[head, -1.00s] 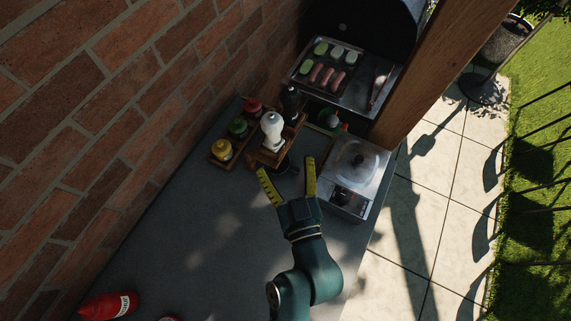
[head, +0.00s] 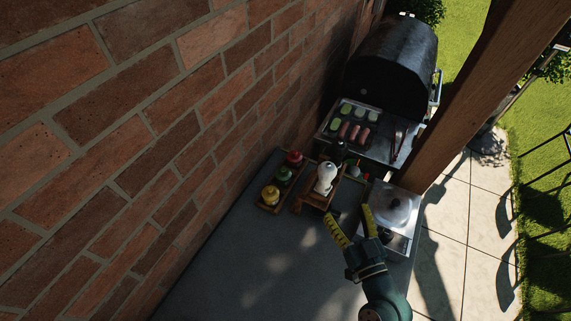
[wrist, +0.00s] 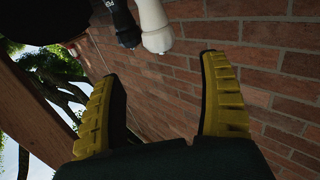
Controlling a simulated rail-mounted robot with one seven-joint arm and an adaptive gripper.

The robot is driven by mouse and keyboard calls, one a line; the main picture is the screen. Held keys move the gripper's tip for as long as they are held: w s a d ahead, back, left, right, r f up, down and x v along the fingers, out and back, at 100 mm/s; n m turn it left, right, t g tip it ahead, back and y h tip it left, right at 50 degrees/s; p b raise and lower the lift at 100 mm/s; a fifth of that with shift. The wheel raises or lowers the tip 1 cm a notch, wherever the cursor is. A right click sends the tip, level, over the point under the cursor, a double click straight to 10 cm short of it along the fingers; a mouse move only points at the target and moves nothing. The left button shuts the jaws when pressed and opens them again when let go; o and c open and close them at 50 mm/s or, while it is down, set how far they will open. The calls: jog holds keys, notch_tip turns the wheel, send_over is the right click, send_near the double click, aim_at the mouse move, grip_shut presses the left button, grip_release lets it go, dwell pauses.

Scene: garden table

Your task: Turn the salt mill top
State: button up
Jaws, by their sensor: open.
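The white salt mill (head: 325,178) stands upright in a wooden holder (head: 303,203) on the grey table in the head view. A dark mill (head: 339,152) stands just behind it. My gripper (head: 352,222) is open and empty, in front of and slightly right of the white mill, with its yellow fingers spread and apart from it. In the wrist view my gripper (wrist: 160,95) is open, and the white mill (wrist: 153,25) and the dark mill (wrist: 124,25) show at the top edge, beyond the fingertips. Their other ends are cut off.
Bottles with yellow, green and red tops stand in a tray (head: 259,207) left of the holder. A metal side burner (head: 393,211) is close on the right. A grill (head: 390,75) with food stands behind. A brick wall (head: 130,130) borders the left; the front table (head: 235,265) is clear.

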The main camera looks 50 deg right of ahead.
aim_at(324, 164)
jog(key=p+x, duration=0.4)
jog(key=x, duration=1.2)
jog(key=shift+w+d, duration=0.1)
jog(key=shift+d, duration=0.2)
grip_shut()
